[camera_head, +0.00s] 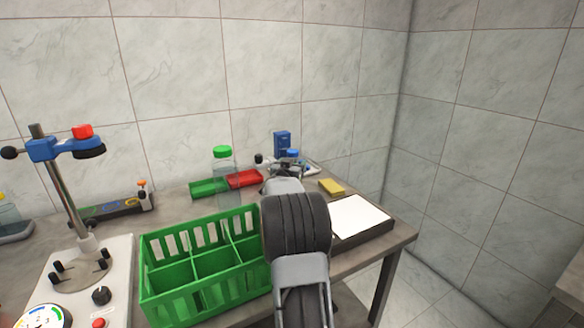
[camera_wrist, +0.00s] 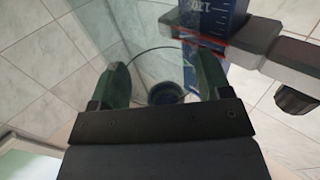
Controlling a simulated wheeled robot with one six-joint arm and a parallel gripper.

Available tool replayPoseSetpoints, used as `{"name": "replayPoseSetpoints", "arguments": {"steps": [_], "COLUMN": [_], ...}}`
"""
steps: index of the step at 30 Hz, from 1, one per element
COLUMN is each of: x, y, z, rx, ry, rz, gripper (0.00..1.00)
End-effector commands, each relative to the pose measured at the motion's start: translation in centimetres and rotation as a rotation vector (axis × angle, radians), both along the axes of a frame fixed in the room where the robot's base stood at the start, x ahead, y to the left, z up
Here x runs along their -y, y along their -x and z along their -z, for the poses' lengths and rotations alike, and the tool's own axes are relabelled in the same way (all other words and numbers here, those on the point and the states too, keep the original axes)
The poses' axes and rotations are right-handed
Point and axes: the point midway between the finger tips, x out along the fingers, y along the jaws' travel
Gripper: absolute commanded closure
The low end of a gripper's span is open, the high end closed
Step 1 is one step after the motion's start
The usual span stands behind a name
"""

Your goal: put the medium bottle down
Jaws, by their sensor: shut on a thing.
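My gripper (camera_wrist: 162,68) is shut on a clear bottle with a dark blue round cap (camera_wrist: 166,94), which I take to be the medium bottle. The bottle's clear wall shows as a thin curved outline between the two green fingers. In the head view, my gripper (camera_head: 288,164) is beyond my arm, over the back right of the bench, with the blue cap (camera_head: 292,153) just showing. My arm hides most of the bottle. I cannot tell whether its base touches anything.
A blue scale gauge (camera_head: 282,143) stands close by; its scale (camera_wrist: 215,18) is beside the right finger. A green crate (camera_head: 200,285) stands in front.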

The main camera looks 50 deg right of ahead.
Motion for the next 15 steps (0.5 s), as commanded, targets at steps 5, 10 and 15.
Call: {"name": "replayPoseSetpoints", "arguments": {"steps": [5,10,15], "x": [0.0,-0.02,-0.03], "y": [-0.01,-0.01,-0.02], "z": [-0.05,0.25,0.24], "rx": [0.003,0.0,-0.001], "ry": [0.003,0.0,0.0], "rz": [0.0,0.0,-0.001], "gripper": [0.92,0.19,0.04]}}
